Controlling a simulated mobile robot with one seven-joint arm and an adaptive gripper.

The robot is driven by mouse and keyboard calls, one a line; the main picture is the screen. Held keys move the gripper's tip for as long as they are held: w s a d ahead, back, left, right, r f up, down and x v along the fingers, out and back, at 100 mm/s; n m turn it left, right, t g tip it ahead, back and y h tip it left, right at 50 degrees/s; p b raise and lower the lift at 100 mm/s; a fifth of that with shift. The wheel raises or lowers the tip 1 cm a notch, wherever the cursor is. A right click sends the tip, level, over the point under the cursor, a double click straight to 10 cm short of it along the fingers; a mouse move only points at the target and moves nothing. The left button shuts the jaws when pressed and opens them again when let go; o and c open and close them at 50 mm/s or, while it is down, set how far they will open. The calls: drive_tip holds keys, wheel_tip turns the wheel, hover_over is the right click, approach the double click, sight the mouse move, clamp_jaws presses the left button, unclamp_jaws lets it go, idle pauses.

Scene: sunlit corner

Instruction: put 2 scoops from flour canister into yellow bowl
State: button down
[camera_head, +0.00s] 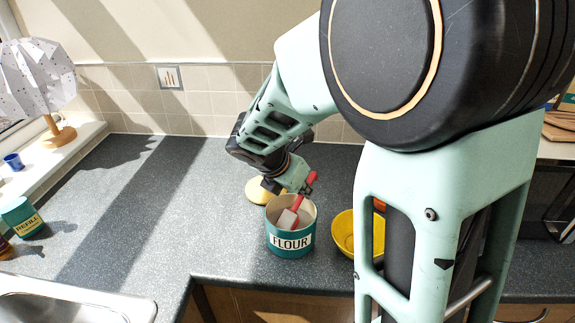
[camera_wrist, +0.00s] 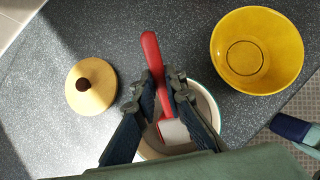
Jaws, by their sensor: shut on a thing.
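The teal flour canister (camera_head: 291,244) stands open on the worktop, labelled FLOUR; its pale rim shows in the wrist view (camera_wrist: 212,92). My gripper (camera_head: 304,188) is above the canister, its fingers (camera_wrist: 164,88) shut on the red handle of the scoop (camera_wrist: 151,52). The scoop (camera_head: 296,203) is tilted, its pale head inside the canister mouth. I cannot tell whether it holds flour. The yellow bowl (camera_head: 343,232) sits just right of the canister, partly hidden by my arm; in the wrist view the bowl (camera_wrist: 250,77) looks empty.
The round cream lid (camera_head: 258,191) with a dark knob lies behind the canister. A teal REFILL jar (camera_head: 21,218) and a lamp (camera_head: 52,133) are at the left. A sink (camera_head: 75,308) is at the front left. The worktop left of the canister is clear.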

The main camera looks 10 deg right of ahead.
sight(310, 180)
drive_tip(key=shift+w+d+r+p, duration=0.2)
drive_tip(key=shift+r+p, duration=0.35)
drive_tip(key=shift+p, duration=0.6)
drive_tip(key=shift+r+p, duration=0.25)
drive_tip(key=shift+p, duration=0.45)
drive_tip(key=r+p, duration=0.1)
drive_tip(key=p, duration=0.2)
drive_tip(key=d+r+g+y+p, duration=0.1)
drive_tip(key=p, duration=0.2)
drive_tip(key=shift+w, duration=0.35)
drive_tip(key=shift+w+d+f+g+y+b, duration=0.1)
drive_tip(key=shift+d+g+y+b, duration=0.05)
drive_tip(key=shift+g+y+b, duration=0.2)
drive_tip(key=shift+w+d+r+g+y, duration=0.3)
drive_tip(key=shift+r+g+y, duration=0.2)
drive_tip(key=shift+g+y, duration=0.3)
drive_tip(key=shift+w+d+r+g+y, duration=0.25)
drive_tip(key=shift+r+g+y, duration=0.25)
drive_tip(key=shift+y, duration=0.45)
